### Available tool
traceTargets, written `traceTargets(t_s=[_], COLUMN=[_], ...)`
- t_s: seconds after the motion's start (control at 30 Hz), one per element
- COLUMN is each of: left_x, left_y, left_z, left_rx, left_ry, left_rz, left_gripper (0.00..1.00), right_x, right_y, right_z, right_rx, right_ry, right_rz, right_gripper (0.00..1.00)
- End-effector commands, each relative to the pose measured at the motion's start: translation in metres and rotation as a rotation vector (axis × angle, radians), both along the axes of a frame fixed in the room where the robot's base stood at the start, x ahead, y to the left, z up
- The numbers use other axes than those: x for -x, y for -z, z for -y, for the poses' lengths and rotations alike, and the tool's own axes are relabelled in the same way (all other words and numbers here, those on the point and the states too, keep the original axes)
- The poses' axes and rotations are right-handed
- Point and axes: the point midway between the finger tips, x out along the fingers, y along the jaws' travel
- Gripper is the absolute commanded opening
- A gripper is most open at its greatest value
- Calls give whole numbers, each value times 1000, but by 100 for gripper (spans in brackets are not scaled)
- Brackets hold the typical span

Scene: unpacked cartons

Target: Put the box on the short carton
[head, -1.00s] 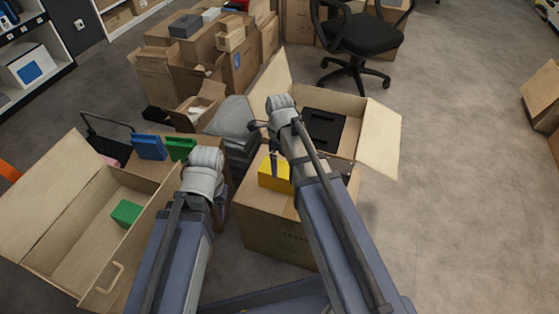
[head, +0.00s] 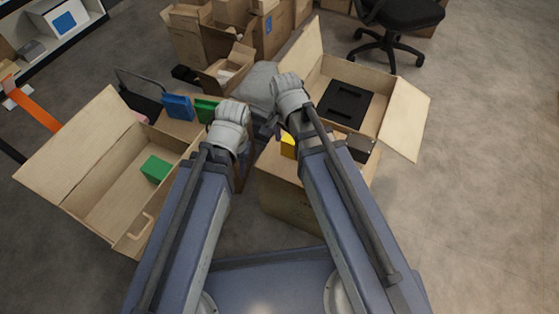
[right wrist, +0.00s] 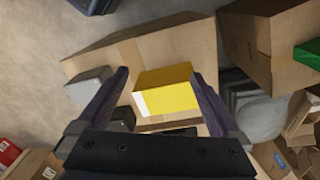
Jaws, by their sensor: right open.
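A yellow box (head: 288,145) stands on a brown carton (head: 290,205), mostly hidden behind my right arm in the head view. In the right wrist view the yellow box (right wrist: 165,88) shows between the spread fingers of my right gripper (right wrist: 165,95), which is open; contact cannot be made out. A second carton (right wrist: 262,45) stands beside it and carries a blue box (head: 178,107) and a green box (head: 206,110). I cannot tell for certain which carton is the short one. My left gripper (head: 240,165) is near this second carton, its fingers mostly hidden by my wrist.
A dark box (head: 360,147) shares the yellow box's carton. An open carton (head: 405,105) holding a black item (head: 345,103) is behind. An open carton (head: 75,155) with a green block (head: 155,169) is at left. Floor is clear at right.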

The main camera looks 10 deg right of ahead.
Motion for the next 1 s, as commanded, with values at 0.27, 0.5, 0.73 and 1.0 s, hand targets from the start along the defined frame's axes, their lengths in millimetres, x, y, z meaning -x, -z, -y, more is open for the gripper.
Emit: traceTargets(t_s=[0.27, 0.5, 0.73, 1.0], left_x=[0, 0, 0, 0], left_y=[0, 0, 0, -4], left_z=[0, 0, 0, 0], left_rx=[0, 0, 0, 0], left_ry=[0, 0, 0, 0], left_rz=[0, 0, 0, 0], left_gripper=[38, 38, 38, 38], right_x=[52, 71, 73, 73], right_y=[-1, -1, -1, -6], right_z=[-30, -40, -41, -41], right_rx=[19, 25, 24, 24], right_ry=[-835, -1219, -1286, -1283], right_rz=[-64, -102, -109, -109], right_gripper=[100, 100, 100, 100])
